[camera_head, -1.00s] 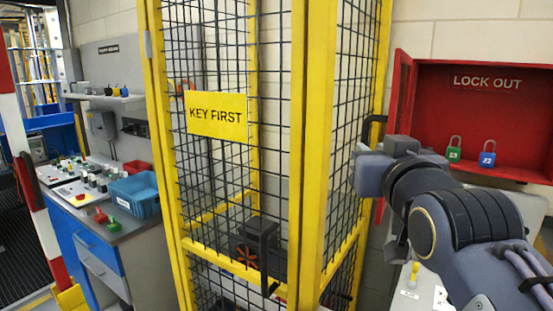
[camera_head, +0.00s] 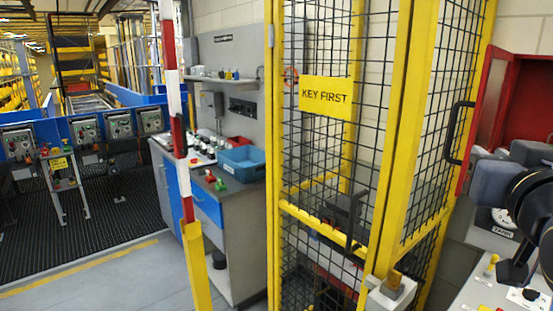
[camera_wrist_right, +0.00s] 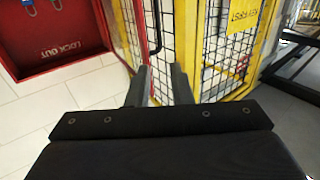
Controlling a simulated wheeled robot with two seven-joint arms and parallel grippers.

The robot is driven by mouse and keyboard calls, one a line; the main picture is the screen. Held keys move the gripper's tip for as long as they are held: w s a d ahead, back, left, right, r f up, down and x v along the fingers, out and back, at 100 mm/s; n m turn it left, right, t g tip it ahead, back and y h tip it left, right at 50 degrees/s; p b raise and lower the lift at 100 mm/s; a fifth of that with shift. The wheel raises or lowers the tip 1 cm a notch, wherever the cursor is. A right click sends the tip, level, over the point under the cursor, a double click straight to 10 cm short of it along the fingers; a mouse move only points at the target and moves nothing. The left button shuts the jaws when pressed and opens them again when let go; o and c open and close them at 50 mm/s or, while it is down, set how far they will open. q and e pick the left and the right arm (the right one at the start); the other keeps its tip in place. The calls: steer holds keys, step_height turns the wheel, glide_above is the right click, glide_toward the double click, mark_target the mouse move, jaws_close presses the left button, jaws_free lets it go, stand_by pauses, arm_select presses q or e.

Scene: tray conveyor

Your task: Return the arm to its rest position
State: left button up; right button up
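My right arm enters the head view at the right edge, with its grey gripper end (camera_head: 492,182) in front of the open red lock-out box (camera_head: 528,105). In the right wrist view, my right gripper (camera_wrist_right: 160,88) has its two dark fingers apart with nothing between them. Beyond the fingers stand the yellow cage frame and its black mesh. The red box (camera_wrist_right: 62,40) lies at the upper left there, clear of the fingers. My left gripper is not in view.
The yellow mesh cage (camera_head: 400,120) with a KEY FIRST sign (camera_head: 326,97) stands just left of the arm. A workbench with a blue bin (camera_head: 240,163) and a red-white barrier post (camera_head: 175,110) stand further left. Open floor (camera_head: 110,275) lies at lower left.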

steer(key=s+a+f+g+y, duration=0.1)
steer(key=s+f+g+y, duration=0.15)
steer(key=f, duration=0.85)
steer(key=s+a+f+g+y, duration=0.1)
steer(key=s+f+g+y, duration=0.15)
steer(key=f, duration=0.75)
steer(key=s+a+f+g+y, duration=0.1)
steer(key=s+a+f+g, duration=0.1)
steer(key=f, duration=0.3)
steer(key=s+a+f+n+g+y, duration=0.1)
steer(key=s+a+f+g, duration=0.1)
steer(key=f, duration=0.4)
steer(key=s+a+f+g+y, duration=0.2)
steer(key=s+a+f, duration=0.1)
steer(key=s+f, duration=0.2)
steer(key=shift+s+a+f+n+g, duration=0.15)
steer(key=shift+s+n+g, duration=0.15)
steer(key=shift+s+n, duration=0.1)
steer(key=shift+w, duration=0.15)
